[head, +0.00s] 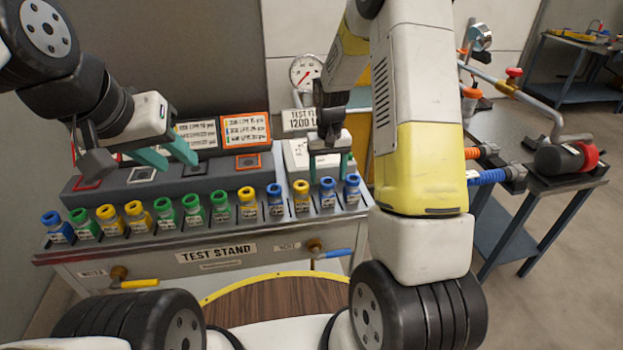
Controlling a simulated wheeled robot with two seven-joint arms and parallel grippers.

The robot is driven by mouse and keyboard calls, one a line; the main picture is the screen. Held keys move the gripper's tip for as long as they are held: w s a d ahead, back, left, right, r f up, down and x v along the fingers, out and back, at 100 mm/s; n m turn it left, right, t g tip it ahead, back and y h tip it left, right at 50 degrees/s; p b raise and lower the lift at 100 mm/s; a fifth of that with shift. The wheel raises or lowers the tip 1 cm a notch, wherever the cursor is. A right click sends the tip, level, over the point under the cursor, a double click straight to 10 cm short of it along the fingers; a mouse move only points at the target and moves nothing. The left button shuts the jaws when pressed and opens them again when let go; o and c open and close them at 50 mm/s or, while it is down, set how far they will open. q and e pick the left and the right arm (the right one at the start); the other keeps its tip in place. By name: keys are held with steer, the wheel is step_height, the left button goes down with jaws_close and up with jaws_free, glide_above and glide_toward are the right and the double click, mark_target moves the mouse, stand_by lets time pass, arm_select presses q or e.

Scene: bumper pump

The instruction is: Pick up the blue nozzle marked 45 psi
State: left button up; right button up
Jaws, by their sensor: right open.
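A row of small nozzles with blue, green and yellow caps stands in slots along the front of the test stand (190,235). Blue ones are at the far left (57,227), right of the middle (274,200) and at the right end (327,193) (352,190). Their markings are too small to read, so I cannot tell which is 45 psi. My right gripper (329,172) is open, pointing down, with its teal fingers over the second blue nozzle from the right. I cannot tell if they touch it. My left gripper (168,160) is open and empty above the stand's back ledge.
A pressure gauge (306,72) and a flow sign (299,119) stand behind the row. Label cards (246,130) stand on the back ledge. Neighbouring nozzles sit close on both sides of my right gripper. A side table (545,180) with hose fittings is at right.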

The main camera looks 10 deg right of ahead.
mark_target(327, 194)
steer(key=f, duration=0.7)
steer(key=shift+s+f, duration=0.2)
steer(key=shift+f, duration=0.1)
jaws_close()
